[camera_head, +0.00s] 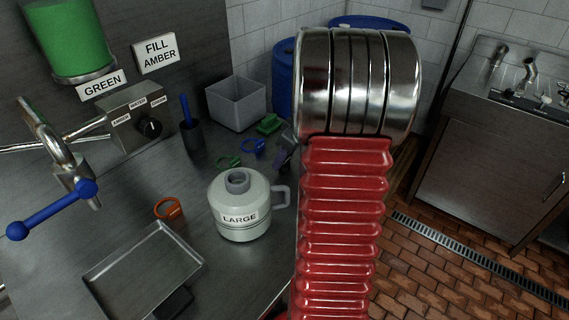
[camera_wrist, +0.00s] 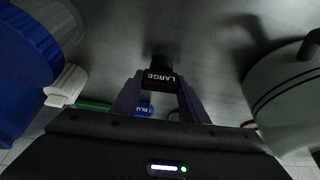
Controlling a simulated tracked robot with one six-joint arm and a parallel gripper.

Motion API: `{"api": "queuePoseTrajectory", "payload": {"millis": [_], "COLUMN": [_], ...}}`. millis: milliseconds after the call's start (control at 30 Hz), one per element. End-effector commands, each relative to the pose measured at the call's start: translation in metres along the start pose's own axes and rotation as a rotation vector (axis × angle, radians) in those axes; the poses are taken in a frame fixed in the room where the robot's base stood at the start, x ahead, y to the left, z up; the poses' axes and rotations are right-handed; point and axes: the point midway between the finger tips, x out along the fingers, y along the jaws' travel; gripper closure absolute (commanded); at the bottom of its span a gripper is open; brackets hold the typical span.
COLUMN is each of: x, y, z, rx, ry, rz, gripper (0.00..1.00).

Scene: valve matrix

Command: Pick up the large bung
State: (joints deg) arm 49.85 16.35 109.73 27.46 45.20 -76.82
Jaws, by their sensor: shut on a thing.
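The large bung (camera_wrist: 160,80) is a small dark piece labelled LARGE in the wrist view. My gripper (camera_wrist: 160,88) is shut on it, with one dark purple finger on each side. I cannot tell whether the bung touches the counter. In the head view, my gripper (camera_head: 285,152) is mostly hidden behind my red arm, and the bung cannot be made out. The pale jug labelled LARGE (camera_head: 240,218) stands upright on the counter, left of my arm. It also shows at the right of the wrist view (camera_wrist: 292,95).
Green and blue ring-shaped items (camera_head: 253,146) lie behind the jug. A grey bin (camera_head: 236,103) stands at the back. A tap with a blue lever (camera_head: 50,208) juts in from the left.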

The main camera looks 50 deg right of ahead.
Motion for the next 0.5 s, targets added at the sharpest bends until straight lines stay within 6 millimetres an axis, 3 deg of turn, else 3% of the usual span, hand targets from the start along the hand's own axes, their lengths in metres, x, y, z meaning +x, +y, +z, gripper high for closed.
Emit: {"api": "queuePoseTrajectory", "payload": {"millis": [333, 500], "x": [-0.004, -0.02], "y": [0.001, 0.001], "z": [-0.001, -0.008], "rx": [0.0, 0.0], "ry": [0.0, 0.002], "rz": [0.001, 0.003], "gripper": [0.81, 0.81]}}
